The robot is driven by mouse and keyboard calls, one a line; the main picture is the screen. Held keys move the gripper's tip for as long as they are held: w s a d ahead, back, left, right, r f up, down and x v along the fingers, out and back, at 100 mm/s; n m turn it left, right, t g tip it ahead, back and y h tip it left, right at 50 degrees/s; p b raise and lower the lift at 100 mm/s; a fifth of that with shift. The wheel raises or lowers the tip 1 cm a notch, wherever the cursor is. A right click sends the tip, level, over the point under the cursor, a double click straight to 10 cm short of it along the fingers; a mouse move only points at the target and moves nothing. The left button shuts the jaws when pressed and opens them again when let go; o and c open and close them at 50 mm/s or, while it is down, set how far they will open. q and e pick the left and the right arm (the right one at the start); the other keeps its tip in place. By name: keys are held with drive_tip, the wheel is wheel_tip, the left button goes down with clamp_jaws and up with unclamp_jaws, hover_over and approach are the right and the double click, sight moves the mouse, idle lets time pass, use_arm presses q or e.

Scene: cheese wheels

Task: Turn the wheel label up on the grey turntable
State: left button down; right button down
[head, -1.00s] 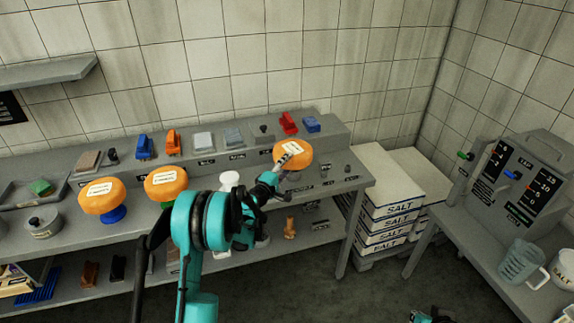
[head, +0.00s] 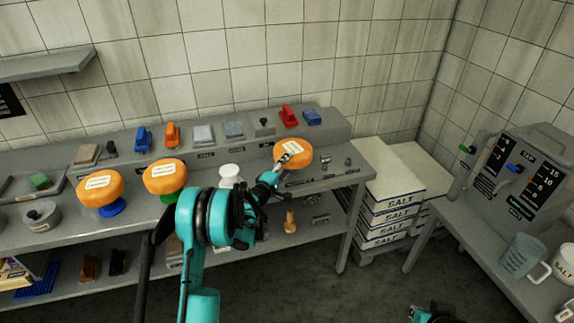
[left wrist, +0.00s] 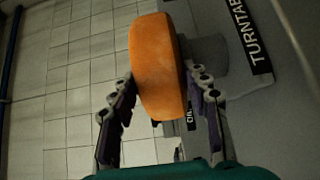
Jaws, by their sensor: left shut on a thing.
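An orange cheese wheel (head: 300,161) with a white label on its upper face is at the right end of the bench in the head view. My left gripper (head: 283,162) reaches it from the front left. In the left wrist view the wheel (left wrist: 157,65) sits between the two fingers (left wrist: 163,85), and the gripper is shut on it. The grey turntable (left wrist: 209,60) shows beside the wheel, near a black TURNTABLE label, partly cut off. Whether the wheel rests on it is hidden. A part of my right arm shows at the bottom edge; its fingers cannot be made out.
Two more labelled orange wheels stand on a blue stand (head: 111,209) and a green stand (head: 170,198) to the left. A white jar (head: 229,171) stands behind my left arm. Brushes and blocks line the back ledge.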

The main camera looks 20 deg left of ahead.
use_arm(q)
drive_tip(key=shift+f, duration=0.1)
drive_tip(key=c, duration=0.7)
unclamp_jaws()
drive_tip(key=shift+s, duration=0.1)
